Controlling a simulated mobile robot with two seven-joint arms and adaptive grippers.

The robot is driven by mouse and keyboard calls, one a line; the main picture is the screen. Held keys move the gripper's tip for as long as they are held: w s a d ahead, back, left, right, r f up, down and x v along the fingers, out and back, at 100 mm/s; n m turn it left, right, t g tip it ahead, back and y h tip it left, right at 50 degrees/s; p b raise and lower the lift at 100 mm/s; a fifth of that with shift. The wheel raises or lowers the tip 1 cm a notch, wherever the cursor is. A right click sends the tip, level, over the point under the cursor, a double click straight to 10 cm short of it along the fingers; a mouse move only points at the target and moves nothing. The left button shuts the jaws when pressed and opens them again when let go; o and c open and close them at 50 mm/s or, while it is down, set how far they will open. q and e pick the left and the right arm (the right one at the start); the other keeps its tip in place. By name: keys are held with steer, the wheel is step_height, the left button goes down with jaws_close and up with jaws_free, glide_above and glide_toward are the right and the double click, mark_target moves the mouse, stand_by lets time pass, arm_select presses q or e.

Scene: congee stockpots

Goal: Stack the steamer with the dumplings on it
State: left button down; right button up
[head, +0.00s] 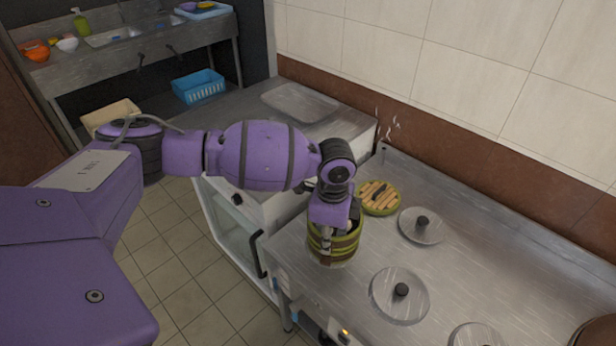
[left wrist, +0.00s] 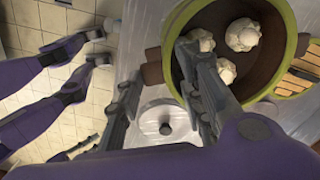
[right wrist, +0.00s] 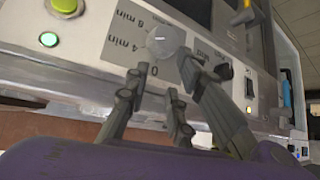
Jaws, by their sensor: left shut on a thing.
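The steamer (head: 333,245) is a round green and brown basket in the grasp of my left gripper (head: 340,222), at the stove's near-left edge. In the left wrist view, three white dumplings (left wrist: 242,35) lie inside its brown interior (left wrist: 262,75). The left gripper's fingers (left wrist: 158,72) are at its side, by a brown handle. A second round piece with a green rim and wooden slats (head: 379,198) sits just behind it on the stove. My right gripper (right wrist: 155,90) is open and empty before a control panel; it is outside the head view.
The panel has a timer dial (right wrist: 165,41). Steam rises by the back wall. A sink counter (head: 130,45) stands far left.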

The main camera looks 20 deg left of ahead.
arm_select(q)
steer(key=shift+w, duration=0.1)
arm_select(e)
steer(key=shift+d, duration=0.1)
steer(key=shift+s+d+f, duration=0.1)
steer(key=shift+s+d, duration=0.05)
steer(key=shift+s, duration=0.15)
steer(key=shift+s, duration=0.1)
arm_select(q)
steer(key=shift+f, duration=0.5)
arm_select(e)
steer(key=shift+a+f, duration=0.15)
steer(key=shift+a, duration=0.05)
arm_select(q)
steer(key=c, duration=1.5)
jaws_free()
steer(key=shift+o, duration=0.2)
arm_select(e)
steer(key=shift+w, duration=0.3)
